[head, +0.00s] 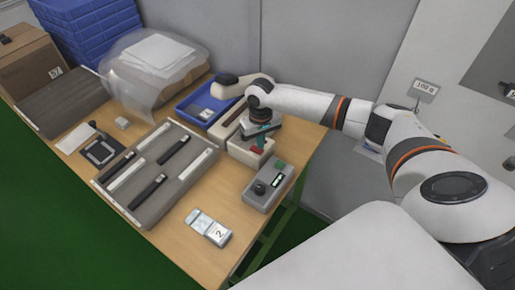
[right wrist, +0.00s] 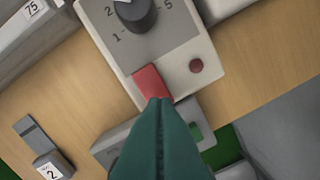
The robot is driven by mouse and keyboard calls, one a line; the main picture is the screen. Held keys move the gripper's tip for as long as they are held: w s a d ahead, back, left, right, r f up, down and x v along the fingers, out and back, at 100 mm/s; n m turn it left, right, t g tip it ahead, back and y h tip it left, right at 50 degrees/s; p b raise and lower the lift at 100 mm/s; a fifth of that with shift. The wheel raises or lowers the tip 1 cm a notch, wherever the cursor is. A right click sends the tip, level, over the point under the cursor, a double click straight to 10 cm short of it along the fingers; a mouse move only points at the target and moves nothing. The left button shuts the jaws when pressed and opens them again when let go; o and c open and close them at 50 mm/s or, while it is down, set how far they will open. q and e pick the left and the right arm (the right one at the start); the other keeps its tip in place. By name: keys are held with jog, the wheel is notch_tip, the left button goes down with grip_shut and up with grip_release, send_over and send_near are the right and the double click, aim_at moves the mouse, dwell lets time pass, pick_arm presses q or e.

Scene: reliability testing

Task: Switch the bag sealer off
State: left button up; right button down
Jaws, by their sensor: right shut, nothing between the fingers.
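The bag sealer (head: 243,153) is a pale unit on the wooden table, below my right arm. In the right wrist view its front part (right wrist: 182,55) shows a grey panel with a black dial (right wrist: 137,14), a red rocker switch (right wrist: 152,83) and a small dark red lamp (right wrist: 196,66). My right gripper (right wrist: 160,101) is shut and empty. Its teal fingertips overlap the lower edge of the red switch in this view; I cannot tell whether they touch it. In the head view the gripper (head: 261,140) is over the sealer, just above the switch (head: 257,150). My left gripper is not in view.
A grey box with a black knob and green button (head: 262,199) stands close in front of the sealer. A small pack marked 2 (head: 209,228) lies nearer the front edge. A grey tray with bars (head: 146,212) is left, a blue tray (head: 188,119) behind.

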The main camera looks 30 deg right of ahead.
aim_at(260, 151)
jog(key=shift+s+f+b, duration=0.15)
jog(key=shift+f+b, duration=0.2)
jog(key=shift+f, duration=0.65)
dwell(0.4)
jog(key=r+p, duration=0.2)
jog(key=shift+p, duration=0.3)
notch_tip(260, 151, up, 5)
jog(key=p, duration=0.6)
dwell(0.4)
